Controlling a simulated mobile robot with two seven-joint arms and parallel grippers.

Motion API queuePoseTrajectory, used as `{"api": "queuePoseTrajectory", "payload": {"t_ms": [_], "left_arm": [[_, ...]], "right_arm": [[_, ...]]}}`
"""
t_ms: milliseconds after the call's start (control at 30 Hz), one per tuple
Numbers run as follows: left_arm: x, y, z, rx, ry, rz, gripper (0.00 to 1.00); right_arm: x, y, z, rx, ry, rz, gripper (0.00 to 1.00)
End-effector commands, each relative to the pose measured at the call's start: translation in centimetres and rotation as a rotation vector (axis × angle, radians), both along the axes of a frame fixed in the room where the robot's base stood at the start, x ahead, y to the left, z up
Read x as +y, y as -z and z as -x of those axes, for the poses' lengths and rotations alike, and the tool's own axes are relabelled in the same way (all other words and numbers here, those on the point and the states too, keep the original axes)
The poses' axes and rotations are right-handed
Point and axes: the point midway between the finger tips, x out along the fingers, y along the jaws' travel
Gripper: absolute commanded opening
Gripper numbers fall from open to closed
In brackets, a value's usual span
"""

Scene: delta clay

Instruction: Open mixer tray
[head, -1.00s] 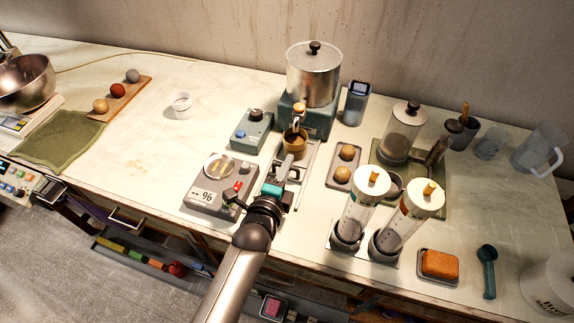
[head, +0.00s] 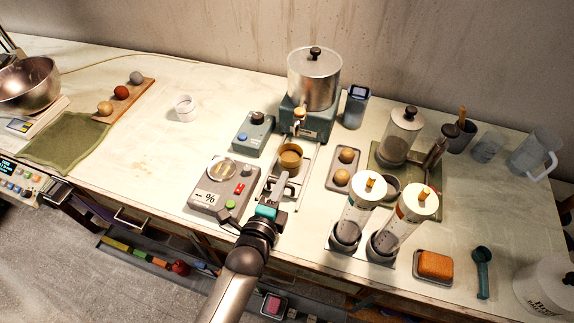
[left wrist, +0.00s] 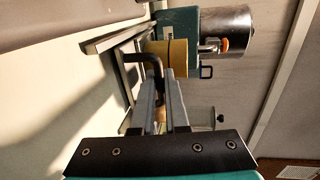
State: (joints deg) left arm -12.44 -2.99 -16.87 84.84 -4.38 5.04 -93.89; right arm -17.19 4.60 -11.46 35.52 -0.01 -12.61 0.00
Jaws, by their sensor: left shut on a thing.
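The mixer is a machine with a metal lidded drum (head: 314,78) on a teal base (head: 316,127). In front of it, its tray carries a brass-coloured cup (head: 290,158) between pale rails (head: 303,178). The cup stands clear in front of the outlet. My left gripper (head: 281,186) is at the tray's front and hides part of it. In the left wrist view, its two grey fingers (left wrist: 154,100) close on the dark bent tray handle (left wrist: 138,57), with the cup (left wrist: 168,58) just beyond. My right gripper does not show.
A grey scale-like box (head: 219,190) and a teal control box (head: 252,132) stand left of the tray. A small tray with two balls (head: 344,168) and two clear cylinders (head: 352,215) stand to the right. The bench at left centre is mostly clear.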

Motion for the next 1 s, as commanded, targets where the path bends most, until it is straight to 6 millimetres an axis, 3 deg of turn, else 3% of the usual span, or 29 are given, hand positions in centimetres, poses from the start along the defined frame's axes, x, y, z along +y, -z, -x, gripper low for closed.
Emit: {"api": "queuePoseTrajectory", "payload": {"t_ms": [100,300,633,667,767,1000], "left_arm": [[0.9,-0.2,2.7,0.008,0.000,-0.004,0.00],[1.6,-0.1,5.0,0.004,0.002,-0.002,0.00],[1.6,0.0,5.2,0.002,0.003,0.000,0.00],[1.6,0.0,5.2,0.002,0.003,0.000,0.13],[1.6,0.0,5.2,0.002,0.003,0.000,0.24],[1.6,0.0,5.2,0.002,0.002,0.000,0.25]], "right_arm": [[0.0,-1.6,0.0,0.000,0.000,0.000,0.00],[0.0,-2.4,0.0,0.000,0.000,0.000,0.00],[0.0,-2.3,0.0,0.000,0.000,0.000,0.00],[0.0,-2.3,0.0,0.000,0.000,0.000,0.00],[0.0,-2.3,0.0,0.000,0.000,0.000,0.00],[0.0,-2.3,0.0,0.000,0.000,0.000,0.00]]}}
